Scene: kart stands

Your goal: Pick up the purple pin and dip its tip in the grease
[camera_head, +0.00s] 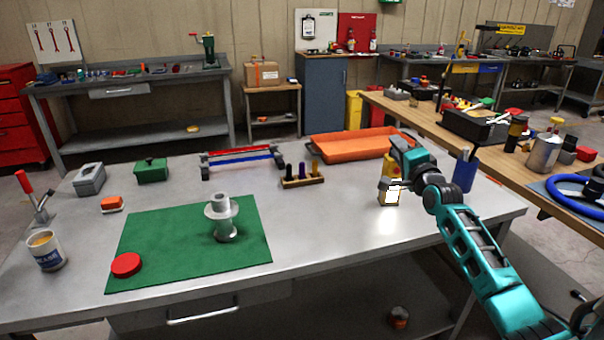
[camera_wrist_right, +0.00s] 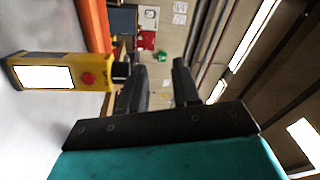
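The purple pin (camera_head: 301,169) stands upright in a small wooden rack (camera_head: 303,182), between a black pin (camera_head: 290,171) and a yellow pin (camera_head: 314,167). The grease shows as an orange-yellow surface in an open white can (camera_head: 47,255) at the table's left edge. My right gripper (camera_head: 393,185) is at the right side of the table, well to the right of the rack. In the right wrist view its two dark fingers (camera_wrist_right: 158,78) stand apart with nothing between them. My left gripper is not in view.
A yellow box with a red button (camera_wrist_right: 65,75) stands close to my right gripper. An orange tray (camera_head: 350,147) lies behind. A grey flanged part (camera_head: 224,222) stands on the green mat (camera_head: 165,240).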

